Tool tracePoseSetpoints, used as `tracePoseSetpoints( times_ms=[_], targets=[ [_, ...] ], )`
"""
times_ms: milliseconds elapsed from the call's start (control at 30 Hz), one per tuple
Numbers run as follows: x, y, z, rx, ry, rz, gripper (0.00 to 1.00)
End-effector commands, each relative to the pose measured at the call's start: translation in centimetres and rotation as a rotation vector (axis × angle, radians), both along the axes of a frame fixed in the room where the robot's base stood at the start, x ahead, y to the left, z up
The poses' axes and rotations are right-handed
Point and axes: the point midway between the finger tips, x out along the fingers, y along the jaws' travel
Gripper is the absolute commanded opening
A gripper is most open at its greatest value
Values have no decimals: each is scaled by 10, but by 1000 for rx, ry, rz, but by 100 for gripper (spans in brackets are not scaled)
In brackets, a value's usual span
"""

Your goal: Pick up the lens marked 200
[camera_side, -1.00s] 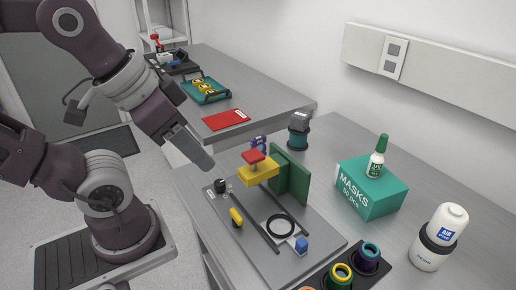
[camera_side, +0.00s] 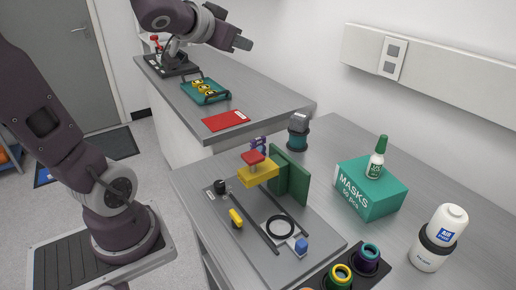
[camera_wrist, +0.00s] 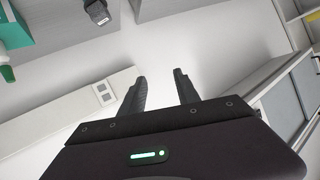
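No marking 200 can be read in either view, so I cannot tell which lens it is. My gripper (camera_side: 243,43) is high above the far bench, well away from the holder. In the wrist view my gripper (camera_wrist: 161,78) has its two dark fingers apart with nothing between them.
A grey plate (camera_side: 262,256) carries a yellow block (camera_side: 258,175), a green upright (camera_side: 297,180) and a black ring (camera_side: 280,226). A teal masks box (camera_side: 365,198) with a bottle and a white bottle (camera_side: 440,238) stand right. A teal tray (camera_side: 212,99) and red folder (camera_side: 226,120) lie behind.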

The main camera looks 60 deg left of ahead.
Motion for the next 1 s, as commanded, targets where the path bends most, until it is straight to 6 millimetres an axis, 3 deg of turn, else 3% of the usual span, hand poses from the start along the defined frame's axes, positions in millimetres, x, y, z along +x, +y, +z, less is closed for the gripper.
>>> tracePoseSetpoints(
  times_ms=[67,200,467,667,1000],
  targets=[
    [18,16,-5,7,-38,-51,38],
    [37,26,-23,-47,-77,-195,38],
    [32,15,-83,-264,-65,-412,38],
    [32,14,-147,-265,-64,-407,38],
    [32,14,-279,-256,-62,-407,38]
  ],
)
